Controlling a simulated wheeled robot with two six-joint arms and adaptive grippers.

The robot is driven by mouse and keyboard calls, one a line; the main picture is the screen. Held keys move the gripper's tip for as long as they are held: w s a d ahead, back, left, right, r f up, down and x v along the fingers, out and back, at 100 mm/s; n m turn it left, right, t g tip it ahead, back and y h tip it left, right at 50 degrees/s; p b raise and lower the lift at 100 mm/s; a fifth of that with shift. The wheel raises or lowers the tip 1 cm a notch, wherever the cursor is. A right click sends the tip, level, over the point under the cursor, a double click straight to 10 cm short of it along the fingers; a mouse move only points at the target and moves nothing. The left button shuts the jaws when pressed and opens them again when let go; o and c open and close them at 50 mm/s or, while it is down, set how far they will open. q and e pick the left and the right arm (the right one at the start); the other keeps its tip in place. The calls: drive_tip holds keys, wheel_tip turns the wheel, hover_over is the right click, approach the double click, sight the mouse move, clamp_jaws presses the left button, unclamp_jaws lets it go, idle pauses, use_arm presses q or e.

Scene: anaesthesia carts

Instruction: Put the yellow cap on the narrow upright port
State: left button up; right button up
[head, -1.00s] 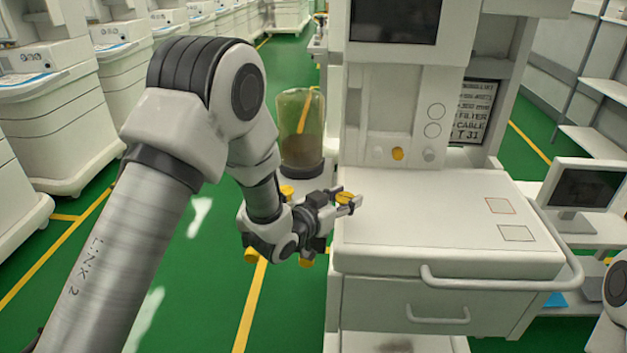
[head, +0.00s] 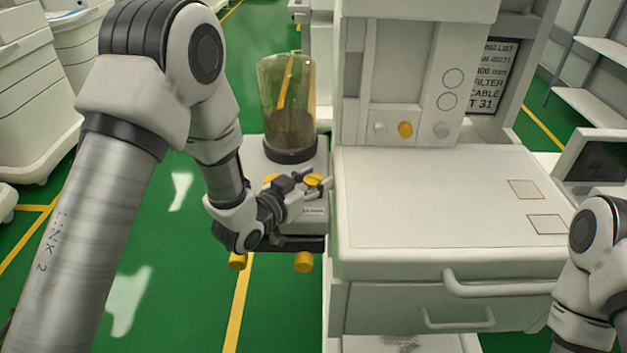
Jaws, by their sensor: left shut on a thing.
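My left gripper (head: 316,182) is shut on the yellow cap (head: 312,180). It holds the cap over the low white unit with the clear canister, just left of the cart's worktop. Another yellow piece (head: 270,179) shows behind the gripper, mostly hidden. I cannot make out a narrow upright port; the gripper and arm cover part of the unit's top. My right arm shows at the right edge, but its gripper is out of view.
The clear canister (head: 287,100) stands close behind my left gripper. The white worktop (head: 430,200) is bare except for two outlined squares. A yellow knob (head: 405,129) sits between two pale knobs on the cart's upright panel. Yellow feet (head: 303,262) show under the low unit.

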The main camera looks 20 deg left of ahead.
use_arm(q)
drive_tip(key=o, duration=0.7)
drive_tip(key=shift+s+r, duration=0.2)
drive_tip(key=shift+r, duration=0.1)
drive_tip(key=shift+s+r, duration=0.15)
drive_tip(key=shift+a+f, duration=0.1)
drive_tip(key=shift+f, duration=0.1)
drive_tip(key=p+v, duration=0.6)
drive_tip(key=v, duration=0.5)
drive_tip(key=shift+s, duration=0.35)
drive_tip(key=shift+a+r, duration=0.1)
